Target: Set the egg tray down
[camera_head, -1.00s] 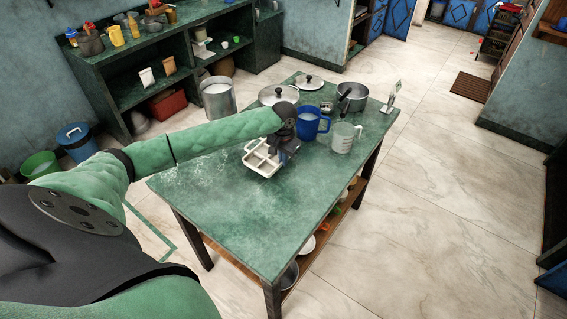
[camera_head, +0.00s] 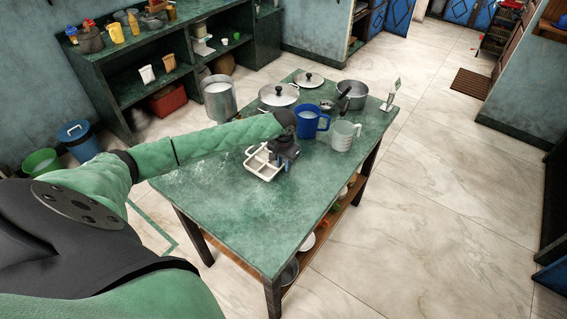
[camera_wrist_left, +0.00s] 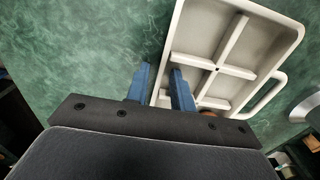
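The egg tray (camera_head: 248,166) is a white divided tray lying near the middle of the green table. In the left wrist view the tray (camera_wrist_left: 196,72) shows its square compartments and a looped handle at the right. My left gripper (camera_head: 284,155) is at the tray's right side. In the left wrist view its two blue fingertips (camera_wrist_left: 161,72) stand on either side of one tray wall, apart, with a gap showing beside the wall. The wrist hides part of the tray's near end. My right gripper is not in view.
The front part of the table is clear.

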